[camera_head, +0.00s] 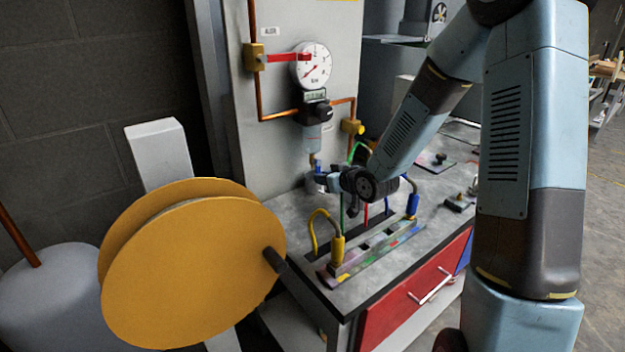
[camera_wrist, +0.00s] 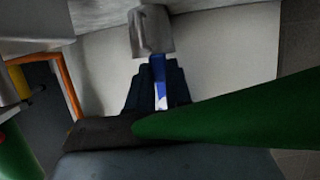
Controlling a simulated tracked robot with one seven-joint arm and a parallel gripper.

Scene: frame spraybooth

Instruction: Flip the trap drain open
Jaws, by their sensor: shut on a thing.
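The trap is a clear bowl (camera_head: 313,138) under a dark regulator on the grey panel. Its drain, with a brass-coloured fitting (camera_head: 313,160), hangs just below the bowl. In the wrist view a grey metal body (camera_wrist: 151,30) stands at the top, with a blue lever (camera_wrist: 158,68) running from it toward me. My gripper (camera_head: 322,181) is at the drain, low against the panel. In the wrist view its dark fingers (camera_wrist: 158,92) are shut on the blue lever. In the head view my gripper and wrist hide most of the lever.
A pressure gauge (camera_head: 311,66) and a red lever (camera_head: 288,58) sit above the trap. A coupling rail (camera_head: 375,255) with coloured hoses lies on the bench before my arm. A green hose (camera_wrist: 225,120) crosses close to the wrist camera. A yellow reel (camera_head: 190,270) stands at left.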

